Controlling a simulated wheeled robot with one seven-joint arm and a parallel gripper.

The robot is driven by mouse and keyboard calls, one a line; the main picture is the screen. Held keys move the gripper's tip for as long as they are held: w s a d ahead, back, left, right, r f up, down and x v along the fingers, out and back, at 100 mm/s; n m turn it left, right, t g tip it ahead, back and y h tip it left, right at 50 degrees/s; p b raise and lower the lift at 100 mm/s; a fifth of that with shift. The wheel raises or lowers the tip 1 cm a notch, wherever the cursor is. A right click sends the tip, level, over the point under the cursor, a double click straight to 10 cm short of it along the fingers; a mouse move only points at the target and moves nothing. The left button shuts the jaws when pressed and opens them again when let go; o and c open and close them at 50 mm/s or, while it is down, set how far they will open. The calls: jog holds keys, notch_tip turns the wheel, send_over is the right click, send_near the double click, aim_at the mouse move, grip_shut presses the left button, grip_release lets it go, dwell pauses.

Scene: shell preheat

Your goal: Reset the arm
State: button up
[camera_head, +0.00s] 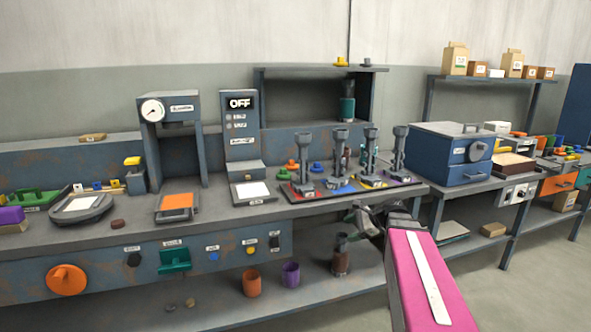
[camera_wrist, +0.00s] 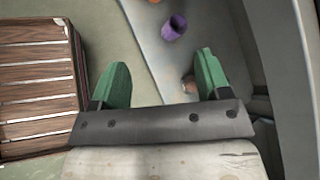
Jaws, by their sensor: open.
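My gripper (camera_wrist: 163,58) is open in the wrist view, with its two green fingers wide apart and nothing held between them. In the head view my arm, with a pink cover and white stripe, reaches up from the lower right. Its dark end (camera_head: 372,216) is in front of the workbench's front edge, and the fingers cannot be made out clearly there. The wrist view looks down on a purple cup (camera_wrist: 174,28) beyond the fingers, apart from them. This cup also shows on the lower shelf in the head view (camera_head: 290,275).
An orange cup (camera_head: 252,284) stands left of the purple cup. The workbench (camera_head: 120,236) carries a press (camera_head: 170,108), an OFF panel (camera_head: 240,125) and several upright tools. A blue box (camera_head: 450,153) stands to the right. A wooden crate (camera_wrist: 40,85) lies left of my gripper. Floor is clear at lower right.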

jog(key=s+a+f+n+g+h, duration=0.1)
jog(key=s+f+n+g+h, duration=0.2)
jog(key=s+f+n+h, duration=0.6)
jog(key=s+f+n, duration=0.3)
jog(key=f+n, duration=0.2)
jog(key=f, duration=0.2)
jog(key=shift+s+a+f+n+g+h, duration=0.15)
jog(key=shift+s+a+n+g+h, duration=0.15)
jog(key=shift+s+a+g, duration=0.1)
